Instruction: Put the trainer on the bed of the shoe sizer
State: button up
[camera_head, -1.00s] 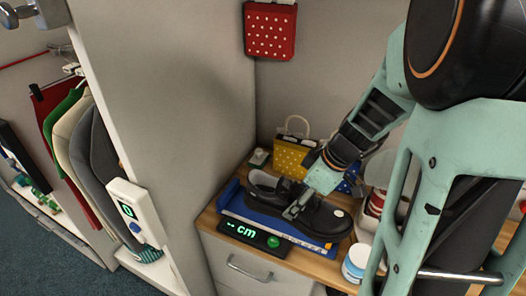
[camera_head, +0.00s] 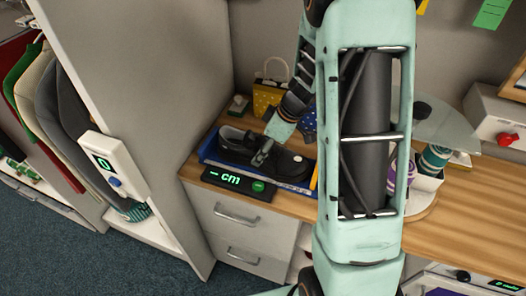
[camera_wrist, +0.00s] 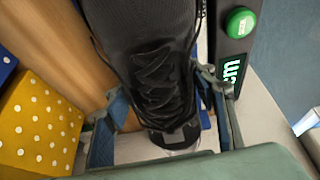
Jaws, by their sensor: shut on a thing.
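The black lace-up trainer (camera_head: 287,166) is over the blue bed of the shoe sizer (camera_head: 213,151), lying along it with its toe to the right. Whether its sole touches the bed cannot be told. The sizer's dark display panel (camera_head: 238,184) shows green dashes and "cm". My gripper (camera_head: 263,152) is shut on the trainer from above, near its opening. In the wrist view the trainer (camera_wrist: 150,55) lies between my two fingers (camera_wrist: 165,118), and the sizer's panel (camera_wrist: 232,62) with its green button is to the right. The underside of the trainer is hidden.
A yellow dotted bag (camera_head: 268,98) stands behind the sizer, with a blue dotted one partly hidden by my arm. A white wall panel (camera_head: 130,100) rises at the left. The wooden counter (camera_head: 470,215) is clear at the front right.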

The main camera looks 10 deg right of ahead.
jog(key=shift+r, duration=0.1)
jog(key=o, duration=1.6)
jog(key=v, duration=1.2)
